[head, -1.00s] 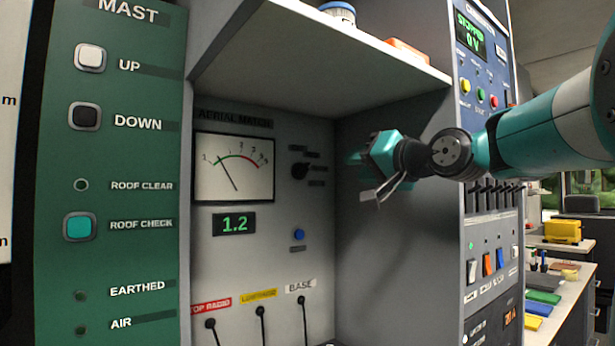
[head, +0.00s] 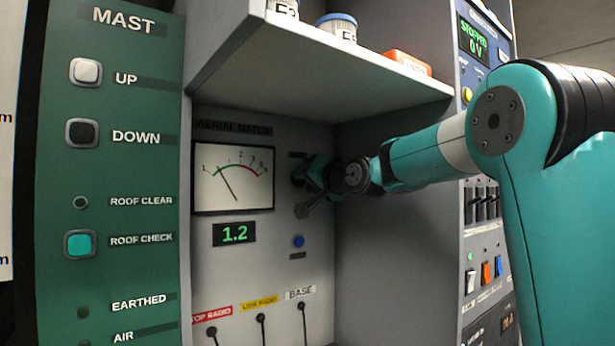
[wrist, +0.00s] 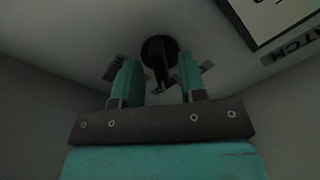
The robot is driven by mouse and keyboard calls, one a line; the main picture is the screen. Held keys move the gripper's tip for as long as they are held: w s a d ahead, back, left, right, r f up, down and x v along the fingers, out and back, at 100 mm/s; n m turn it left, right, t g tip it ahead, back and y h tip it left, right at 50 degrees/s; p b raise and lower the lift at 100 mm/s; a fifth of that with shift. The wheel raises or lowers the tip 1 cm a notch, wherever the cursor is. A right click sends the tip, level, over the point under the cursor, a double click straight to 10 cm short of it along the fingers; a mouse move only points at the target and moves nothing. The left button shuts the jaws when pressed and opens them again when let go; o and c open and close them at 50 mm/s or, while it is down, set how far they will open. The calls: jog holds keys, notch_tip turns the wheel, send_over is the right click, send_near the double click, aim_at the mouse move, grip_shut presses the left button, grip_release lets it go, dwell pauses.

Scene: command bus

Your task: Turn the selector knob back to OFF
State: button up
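The black selector knob (wrist: 158,48) shows in the wrist view, on the grey panel, with a pointer bar towards the gripper's base. My gripper (wrist: 159,64) is open, with one teal finger on each side of the knob's bar and gaps visible. I cannot tell whether the fingertips touch the panel. In the head view my gripper (head: 310,182) is at the back panel, right of the meter, and mostly hides the knob and its labels.
The meter (head: 233,177) and its 1.2 display (head: 234,234) are left of the gripper. A blue button (head: 299,241) sits below it. A shelf (head: 320,70) with jars and an orange box (head: 407,62) overhangs the recess. The recess's side wall (head: 400,245) is close on the right.

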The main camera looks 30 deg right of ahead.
grip_shut()
jog(key=shift+f+n+b, duration=0.1)
jog(key=shift+n+b, duration=0.3)
jog(key=shift+b, duration=0.15)
jog(key=shift+n+b, duration=3.05)
jog(key=shift+n, duration=0.45)
grip_release()
